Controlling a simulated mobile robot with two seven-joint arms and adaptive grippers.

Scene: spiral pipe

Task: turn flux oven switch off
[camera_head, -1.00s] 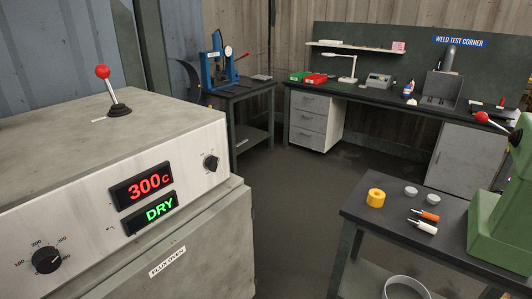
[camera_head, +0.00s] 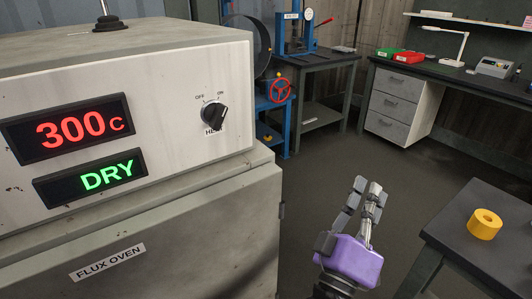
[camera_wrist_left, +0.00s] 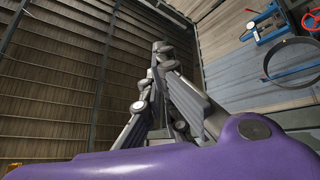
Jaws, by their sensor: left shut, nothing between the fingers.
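The flux oven (camera_head: 200,90) fills the left of the head view, with a pale front panel. Its black rotary heat switch (camera_head: 214,115) sits at the panel's right end, between OFF and ON marks, with its pointer toward the upper right, on the ON side. The red display (camera_head: 75,128) reads 300c and the green one (camera_head: 92,178) reads DRY. My purple left gripper (camera_head: 368,182) is right of the oven and lower than the switch, apart from it, fingers pointing up. Its fingers (camera_wrist_left: 160,48) meet in the left wrist view, shut and empty. The right gripper is not in view.
A dark table (camera_head: 500,226) with a yellow ring (camera_head: 485,223) stands at the right. A blue press (camera_head: 293,35) on a bench and a red handwheel (camera_head: 279,90) stand behind the oven. Open floor lies between the oven and the tables.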

